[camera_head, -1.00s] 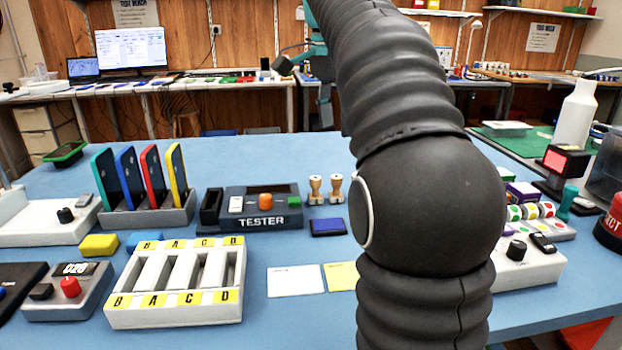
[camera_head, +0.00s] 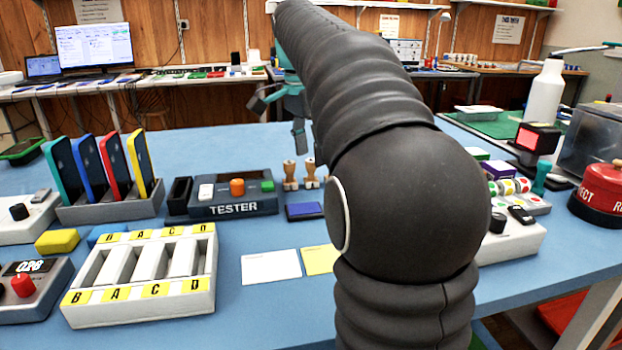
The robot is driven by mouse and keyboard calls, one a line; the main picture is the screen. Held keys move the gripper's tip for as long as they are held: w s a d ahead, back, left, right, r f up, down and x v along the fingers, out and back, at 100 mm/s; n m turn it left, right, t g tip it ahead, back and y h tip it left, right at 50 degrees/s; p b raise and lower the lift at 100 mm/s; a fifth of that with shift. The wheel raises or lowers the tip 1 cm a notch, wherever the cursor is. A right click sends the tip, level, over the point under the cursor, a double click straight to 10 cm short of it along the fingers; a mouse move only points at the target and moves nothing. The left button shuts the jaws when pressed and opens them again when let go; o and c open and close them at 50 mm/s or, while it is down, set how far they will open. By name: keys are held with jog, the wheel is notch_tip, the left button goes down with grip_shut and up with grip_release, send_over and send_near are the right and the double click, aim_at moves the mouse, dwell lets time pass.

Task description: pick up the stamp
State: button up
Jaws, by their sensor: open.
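Two wooden-handled stamps stand upright side by side on the blue table, right of the tester: a left stamp (camera_head: 290,176) and a right stamp (camera_head: 311,174). The right stamp is partly close behind my black arm. My gripper (camera_head: 279,121), teal and dark grey, is open, above and apart from the stamps in the picture. Part of it is hidden by my arm, and its exact distance from the stamps cannot be told. A blue ink pad (camera_head: 304,211) lies in front of the stamps.
The tester (camera_head: 233,197) stands left of the stamps, with several upright phones in a grey rack (camera_head: 113,207) beyond it. A white lettered tray (camera_head: 140,313) and white card (camera_head: 270,267) lie in front. A red round container (camera_head: 599,190) stands far right.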

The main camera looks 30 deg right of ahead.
aim_at(311, 160)
notch_tip(311, 160, down, 3)
jog(key=shift+d+f, duration=0.1)
jog(key=shift+f, duration=0.05)
grip_shut()
dwell(0.4)
notch_tip(311, 160, up, 10)
jog(key=shift+r+p, duration=0.1)
jog(key=shift+p, duration=1.1)
